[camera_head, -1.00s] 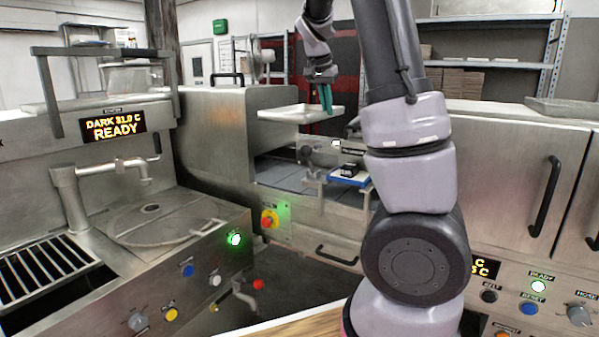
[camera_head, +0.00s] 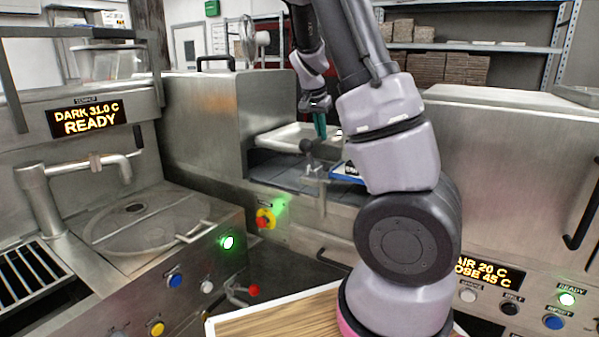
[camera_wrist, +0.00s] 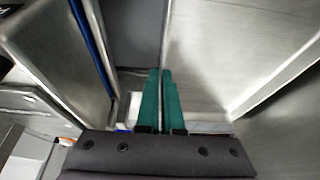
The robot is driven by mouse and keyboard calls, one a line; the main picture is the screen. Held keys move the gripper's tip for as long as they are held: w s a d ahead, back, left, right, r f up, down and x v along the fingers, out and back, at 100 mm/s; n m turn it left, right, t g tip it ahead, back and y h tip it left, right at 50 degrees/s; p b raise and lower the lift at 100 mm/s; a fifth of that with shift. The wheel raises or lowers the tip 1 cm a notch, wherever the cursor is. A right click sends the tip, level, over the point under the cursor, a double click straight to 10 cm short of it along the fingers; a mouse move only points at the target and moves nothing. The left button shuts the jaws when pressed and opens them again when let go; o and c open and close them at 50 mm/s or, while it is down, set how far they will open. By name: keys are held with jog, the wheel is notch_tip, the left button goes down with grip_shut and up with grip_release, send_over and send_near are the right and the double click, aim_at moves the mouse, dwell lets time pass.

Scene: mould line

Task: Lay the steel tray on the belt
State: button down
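The steel tray (camera_head: 287,138) is a shallow, light metal tray inside the machine opening, just above or on the grey belt (camera_head: 272,172). I cannot tell whether it touches the belt. My gripper (camera_head: 320,126) has green fingers pointing down at the tray's right part. In the wrist view the fingers (camera_wrist: 160,88) are close together at the near edge of a bright metal surface that appears to be the tray (camera_wrist: 200,65). The dark belt (camera_wrist: 138,45) shows to its left. My arm hides part of the machine to the right of the tray.
A metal post with a dark knob (camera_head: 312,160) stands in front of the opening, near a blue-edged item (camera_head: 347,173). The steel housing (camera_head: 205,120) walls the left side. A red and yellow button (camera_head: 265,219) is below. The belt's front left is bare.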

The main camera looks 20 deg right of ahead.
notch_tip(320, 180, down, 11)
jog(key=shift+d+f, duration=0.1)
dwell(0.4)
jog(key=c, duration=1.1)
grip_release()
jog(key=shift+f, duration=0.1)
